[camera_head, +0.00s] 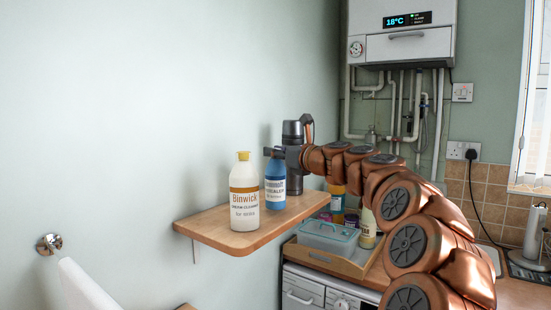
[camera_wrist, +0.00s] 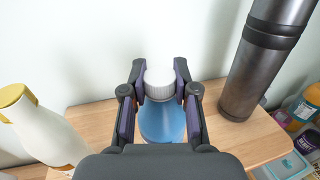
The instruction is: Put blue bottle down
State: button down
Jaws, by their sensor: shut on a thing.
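The blue bottle (camera_head: 275,181) stands upright at the wooden wall shelf (camera_head: 240,235), between a white bottle and a dark flask. I cannot tell whether its base touches the shelf. In the wrist view the blue bottle (camera_wrist: 163,121) shows its pale grey cap between the two fingers. My gripper (camera_head: 272,152) reaches in from the right at the height of the bottle's top. In the wrist view my gripper (camera_wrist: 160,90) is shut on the bottle around its cap and neck. The bottle's lower part is hidden there by my gripper's body.
A white Binwick bottle with a yellow cap (camera_head: 244,195) stands close on the left. A dark flask (camera_head: 294,165) stands on the right. Shelf front is bare. Below right, a wooden tray (camera_head: 340,262) holds a clear-lidded box (camera_head: 327,236) and several containers.

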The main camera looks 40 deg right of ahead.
jog(key=shift+f, duration=0.8)
jog(key=c, duration=0.9)
grip_release()
jog(key=s, duration=0.4)
jog(key=s+b, duration=0.1)
jog(key=s, duration=0.3)
jog(key=s+d, duration=0.1)
jog(key=s, duration=0.3)
